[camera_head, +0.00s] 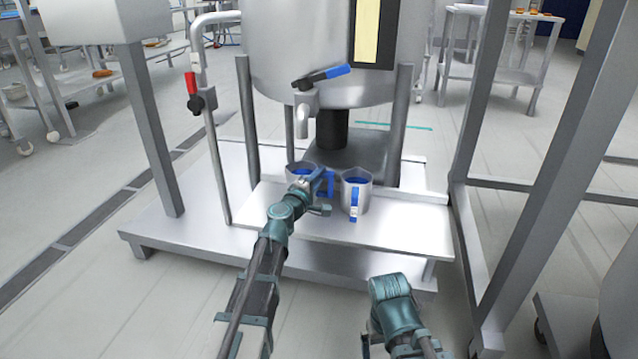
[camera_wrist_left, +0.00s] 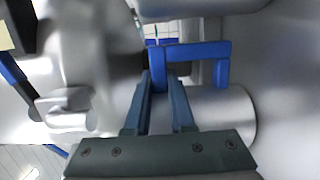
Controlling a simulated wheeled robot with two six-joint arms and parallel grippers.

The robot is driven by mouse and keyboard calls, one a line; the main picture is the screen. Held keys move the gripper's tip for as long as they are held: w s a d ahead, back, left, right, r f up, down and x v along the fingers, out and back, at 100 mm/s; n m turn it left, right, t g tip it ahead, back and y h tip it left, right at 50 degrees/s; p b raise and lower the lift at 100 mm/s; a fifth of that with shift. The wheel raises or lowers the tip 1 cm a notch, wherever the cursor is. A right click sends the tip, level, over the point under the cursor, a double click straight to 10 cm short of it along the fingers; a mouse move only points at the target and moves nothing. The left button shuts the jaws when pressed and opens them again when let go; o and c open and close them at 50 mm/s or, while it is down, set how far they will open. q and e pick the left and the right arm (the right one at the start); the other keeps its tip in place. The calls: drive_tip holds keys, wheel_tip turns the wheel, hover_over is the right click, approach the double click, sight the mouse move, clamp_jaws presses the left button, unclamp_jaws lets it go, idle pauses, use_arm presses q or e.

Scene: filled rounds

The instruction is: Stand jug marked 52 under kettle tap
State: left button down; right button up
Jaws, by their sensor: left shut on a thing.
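My left gripper (camera_head: 318,183) is shut on a blue jug handle (camera_wrist_left: 190,52), with a finger on each side of it in the left wrist view. In the head view this handle joins the left steel jug (camera_head: 294,170), partly hidden by my gripper. A second steel jug (camera_head: 357,187) stands upright just to its right, its blue handle facing me. No number can be read on either jug. The kettle tap (camera_head: 303,118), with a blue lever, hangs above and behind the left jug. My right arm's teal end (camera_head: 390,290) is low right; its fingers cannot be made out.
The large steel kettle (camera_head: 280,60) stands behind on legs. The jugs are on a pale raised platform (camera_head: 405,222), bare to their right. A pipe with a red-handled valve (camera_head: 192,85) rises at left. A grey frame post (camera_head: 470,120) stands at right.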

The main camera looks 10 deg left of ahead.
use_arm(q)
drive_tip(key=shift+r, duration=0.1)
drive_tip(key=shift+f, duration=0.2)
drive_tip(key=c, duration=0.8)
unclamp_jaws()
drive_tip(key=shift+o, duration=0.2)
drive_tip(key=shift+r, duration=0.15)
drive_tip(key=shift+r, duration=0.1)
drive_tip(key=v, duration=1.2)
